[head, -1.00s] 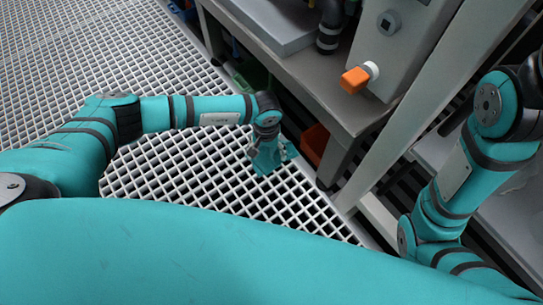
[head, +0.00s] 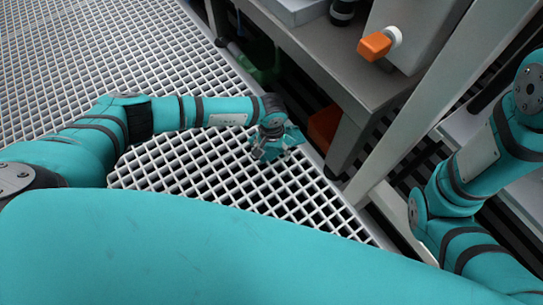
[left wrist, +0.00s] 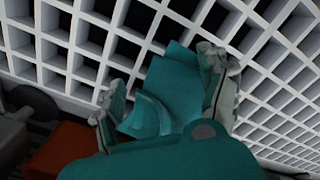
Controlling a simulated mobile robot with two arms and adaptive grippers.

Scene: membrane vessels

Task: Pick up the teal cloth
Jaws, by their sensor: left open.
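The teal cloth (left wrist: 172,88) shows in the left wrist view as a creased, folded piece with straight edges. It lies between the two fingers of my left gripper (left wrist: 163,72), over the white floor grating. The fingers are apart, one on each side of the cloth. My palm hides its near part. In the head view my left gripper (head: 272,150) points down close above the grating, and teal patches around its fingers are too small to tell cloth from gripper. My right arm shows at the right, but its gripper is out of view.
The white floor grating (head: 90,60) is open to the left. A grey bench (head: 345,88) stands right of my left gripper, with an orange knob (head: 374,46) on a box above. An orange bin (head: 322,128) and a green object (head: 262,70) are under the bench.

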